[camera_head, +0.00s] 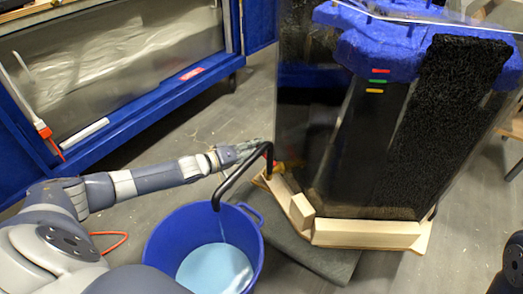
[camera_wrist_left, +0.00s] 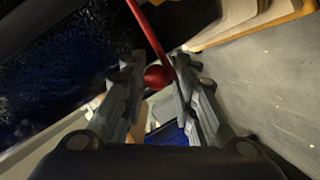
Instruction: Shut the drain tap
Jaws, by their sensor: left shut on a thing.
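The drain tap shows in the left wrist view as a red lever (camera_wrist_left: 148,32) with a red ball knob (camera_wrist_left: 157,76). My left gripper (camera_wrist_left: 155,82) is shut on this lever, with the knob between its fingers. In the head view my left gripper (camera_head: 243,150) is at the foot of the tank (camera_head: 335,130), beside the black drain pipe (camera_head: 236,178). The pipe bends down over a blue bucket (camera_head: 170,240). A thin stream of water (camera_head: 221,230) falls from the pipe into pale blue water in the bucket. My right gripper is not in view.
The tank stands on a wooden base (camera_head: 365,233) with blocks around its foot. A blue-framed cabinet (camera_head: 120,120) with a clear front stands at the upper left. An orange cable (camera_head: 115,238) lies on the grey floor left of the bucket. Open floor lies between cabinet and bucket.

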